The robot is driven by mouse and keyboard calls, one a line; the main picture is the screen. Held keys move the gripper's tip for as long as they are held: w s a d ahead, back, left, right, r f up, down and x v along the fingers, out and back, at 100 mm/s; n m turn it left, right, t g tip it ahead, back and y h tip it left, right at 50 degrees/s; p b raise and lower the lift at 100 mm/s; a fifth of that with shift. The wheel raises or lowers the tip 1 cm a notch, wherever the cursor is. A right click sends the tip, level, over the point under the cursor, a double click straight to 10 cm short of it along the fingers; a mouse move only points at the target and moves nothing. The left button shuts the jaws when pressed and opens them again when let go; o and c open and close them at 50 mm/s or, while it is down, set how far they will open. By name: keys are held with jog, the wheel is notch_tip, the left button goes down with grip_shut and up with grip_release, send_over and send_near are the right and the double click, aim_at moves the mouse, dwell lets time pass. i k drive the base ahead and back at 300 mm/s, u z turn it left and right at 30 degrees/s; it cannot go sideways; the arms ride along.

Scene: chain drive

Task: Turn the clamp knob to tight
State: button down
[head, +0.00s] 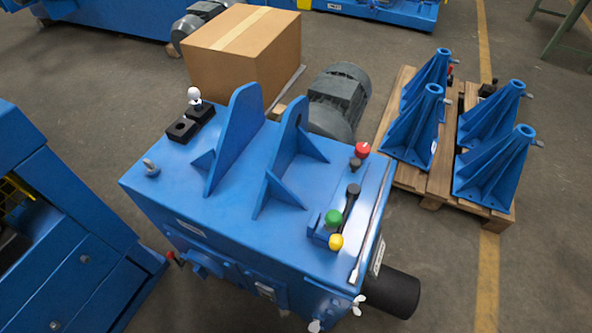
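A blue machine housing (160,193) with two upright bracket plates stands in the middle of the head view. Along its right edge are a red knob (362,149), black knobs (353,190), a green knob (333,217) and a yellow knob (336,242). A pale wing-shaped knob (358,304) sticks out at the front right corner, and a similar one (315,326) is at the bottom picture edge. I cannot tell which of these is the clamp knob, or whether it is tight. My gripper is not in view.
A metal bar (371,220) lies along the housing's right edge. A black cylinder (390,292) juts out right. Behind stand a cardboard box (240,50) and a grey motor (340,98). A pallet (430,190) with blue brackets is right; a blue machine (75,215) is left.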

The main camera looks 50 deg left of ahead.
aim_at(361, 150)
jog(key=u, duration=1.35)
jog(key=k, duration=0.5)
jog(key=z, duration=0.75)
jog(key=i, duration=0.75)
jog(key=u, duration=0.95)
